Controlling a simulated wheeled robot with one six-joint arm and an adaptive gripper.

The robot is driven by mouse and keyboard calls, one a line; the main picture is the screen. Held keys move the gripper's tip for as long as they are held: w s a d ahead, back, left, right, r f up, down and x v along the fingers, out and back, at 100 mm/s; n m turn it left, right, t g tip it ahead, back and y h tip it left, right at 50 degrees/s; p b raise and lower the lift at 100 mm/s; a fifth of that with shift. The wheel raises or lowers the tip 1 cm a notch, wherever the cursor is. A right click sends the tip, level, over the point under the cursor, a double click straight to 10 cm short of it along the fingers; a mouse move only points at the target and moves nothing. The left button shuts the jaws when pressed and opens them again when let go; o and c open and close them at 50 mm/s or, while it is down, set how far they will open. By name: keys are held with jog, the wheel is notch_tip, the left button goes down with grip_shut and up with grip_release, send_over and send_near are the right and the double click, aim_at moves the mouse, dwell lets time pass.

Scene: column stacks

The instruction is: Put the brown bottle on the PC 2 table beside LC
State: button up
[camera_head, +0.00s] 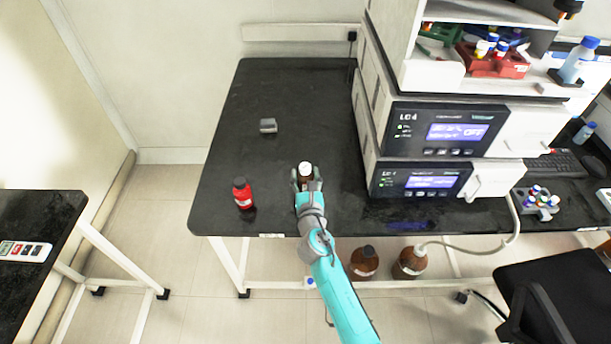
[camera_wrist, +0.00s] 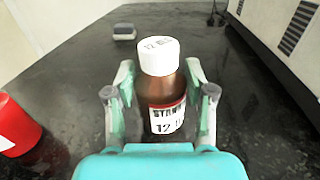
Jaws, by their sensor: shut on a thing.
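The brown bottle (camera_wrist: 165,88) has a white cap and a white label with dark print. It stands upright between the fingers of my gripper (camera_wrist: 160,100) in the wrist view. My gripper (camera_head: 308,184) is shut on it, over the black table (camera_head: 270,90) beside the stacked LC instruments (camera_head: 430,128). In the head view only the white cap and a bit of the brown bottle (camera_head: 305,170) show; I cannot tell whether its base touches the table.
A red bottle (camera_head: 242,193) with a dark cap stands left of my gripper near the front edge. A small grey object (camera_head: 268,125) lies farther back. The table's back left is clear. Two brown bottles (camera_head: 364,262) stand below the table. A black chair (camera_head: 548,290) is at the right.

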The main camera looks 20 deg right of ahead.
jog(key=shift+f, duration=0.1)
jog(key=o, duration=1.3)
